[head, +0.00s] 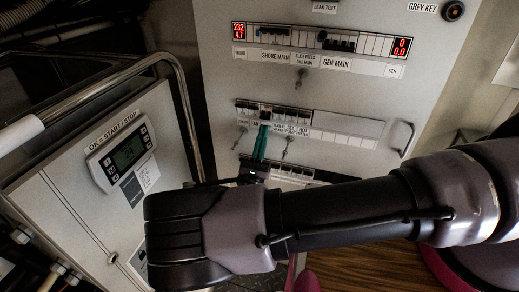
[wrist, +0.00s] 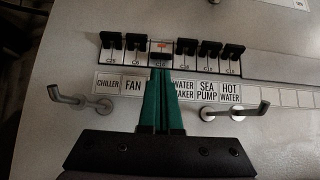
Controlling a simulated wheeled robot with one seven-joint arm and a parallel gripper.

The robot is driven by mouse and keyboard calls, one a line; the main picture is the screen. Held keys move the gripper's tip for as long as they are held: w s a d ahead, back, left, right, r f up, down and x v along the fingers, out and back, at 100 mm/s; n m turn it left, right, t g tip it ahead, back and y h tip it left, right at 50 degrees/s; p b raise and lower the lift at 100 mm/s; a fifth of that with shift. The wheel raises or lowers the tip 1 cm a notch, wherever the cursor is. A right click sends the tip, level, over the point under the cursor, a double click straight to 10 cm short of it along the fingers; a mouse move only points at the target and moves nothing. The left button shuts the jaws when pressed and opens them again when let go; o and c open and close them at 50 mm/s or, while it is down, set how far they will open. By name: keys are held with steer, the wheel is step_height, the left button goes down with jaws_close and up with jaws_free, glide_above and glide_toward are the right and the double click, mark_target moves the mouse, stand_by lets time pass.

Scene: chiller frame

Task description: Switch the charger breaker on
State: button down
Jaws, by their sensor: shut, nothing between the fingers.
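A row of black-levered breakers sits in the panel slot in the wrist view. The third breaker from the left (wrist: 161,57) has its lever lower than its neighbours' and an orange mark above it. Its label is hidden behind my fingers; it lies between the labels FAN (wrist: 132,85) and WATER MAKER (wrist: 183,87), so I cannot read it as the charger. My gripper (wrist: 160,73) has green fingers, shut together and empty, with the tips just below that lever; contact cannot be told. In the head view my gripper (head: 264,128) points up at the middle breaker row (head: 285,112).
Metal hooks stick out left (wrist: 85,102) and right (wrist: 237,110) of my fingers. An upper breaker row (head: 300,40) has red displays. A control box (head: 124,154) stands left, beside a bent metal rail (head: 185,90). A handle (head: 404,140) is at the panel's right.

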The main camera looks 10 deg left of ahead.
steer(key=shift+w+r, duration=0.5)
steer(key=shift+s+r+g, duration=0.1)
steer(key=shift+s+g, duration=0.05)
steer(key=shift+g, duration=0.15)
